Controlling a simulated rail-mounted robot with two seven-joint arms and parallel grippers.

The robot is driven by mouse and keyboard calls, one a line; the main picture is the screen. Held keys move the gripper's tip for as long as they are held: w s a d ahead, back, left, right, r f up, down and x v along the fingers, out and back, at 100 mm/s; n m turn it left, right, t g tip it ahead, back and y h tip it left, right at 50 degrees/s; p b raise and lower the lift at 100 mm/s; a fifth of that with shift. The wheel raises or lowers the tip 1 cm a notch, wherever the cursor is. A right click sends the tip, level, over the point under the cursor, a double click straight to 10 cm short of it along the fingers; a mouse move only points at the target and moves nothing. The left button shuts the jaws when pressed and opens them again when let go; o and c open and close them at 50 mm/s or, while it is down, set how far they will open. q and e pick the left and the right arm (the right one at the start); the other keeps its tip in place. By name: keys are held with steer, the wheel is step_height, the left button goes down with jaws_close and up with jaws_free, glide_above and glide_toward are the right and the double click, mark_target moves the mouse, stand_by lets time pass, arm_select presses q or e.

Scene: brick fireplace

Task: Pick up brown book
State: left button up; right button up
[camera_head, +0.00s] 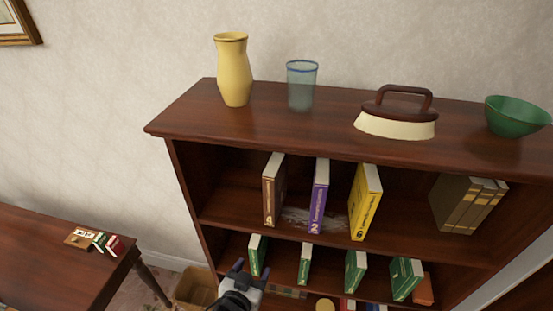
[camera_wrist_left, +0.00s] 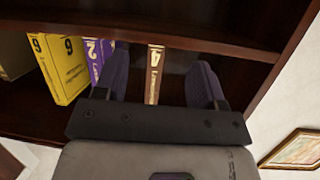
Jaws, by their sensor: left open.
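The brown book (camera_head: 273,190) stands upright on the upper shelf of the bookcase, at the left of a purple book. In the left wrist view the brown book (camera_wrist_left: 154,74) shows its spine between the two fingers, with space on either side of it. My left gripper (camera_head: 242,268) is open and empty; in the head view it is below the brown book, in front of the lower shelf. It also shows in the left wrist view (camera_wrist_left: 161,88). My right gripper is not in view.
The purple book (camera_head: 318,196) and a yellow book (camera_head: 364,202) stand to the right on the same shelf. A yellow vase (camera_head: 233,70), a glass (camera_head: 301,85), an iron (camera_head: 397,113) and a green bowl (camera_head: 515,117) stand on top. Green books (camera_head: 305,264) stand on the lower shelf.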

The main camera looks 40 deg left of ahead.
mark_target(270, 196)
arm_select(q)
steer(key=w+a+r+n+t+y+p, duration=0.1)
steer(key=w+r+t+y+p, duration=0.25)
steer(key=r, duration=0.95)
steer(key=shift+h, duration=0.95)
steer(key=p+x, duration=0.1)
steer(key=x, duration=0.1)
steer(key=p+x, duration=0.1)
steer(key=x, duration=0.2)
steer(key=p+x, duration=0.1)
steer(key=x, duration=0.1)
steer(key=shift+w+a+r+p, duration=0.1)
steer(key=shift+w+r+p, duration=0.2)
steer(key=shift+p, duration=0.1)
steer(key=shift+w+a+f, duration=0.1)
steer(key=shift+w+a, duration=0.15)
steer(key=shift+w, duration=0.35)
steer(key=shift+w+a+p, duration=0.15)
steer(key=shift+w+p, duration=0.1)
steer(key=shift+p, duration=0.05)
steer(key=p+x, duration=0.1)
steer(key=x, duration=0.2)
steer(key=shift+w+a, duration=0.1)
steer(key=shift+a, duration=0.15)
steer(key=shift+w+a+p, duration=0.25)
steer(key=shift+w+p, duration=0.05)
steer(key=shift+w, duration=0.3)
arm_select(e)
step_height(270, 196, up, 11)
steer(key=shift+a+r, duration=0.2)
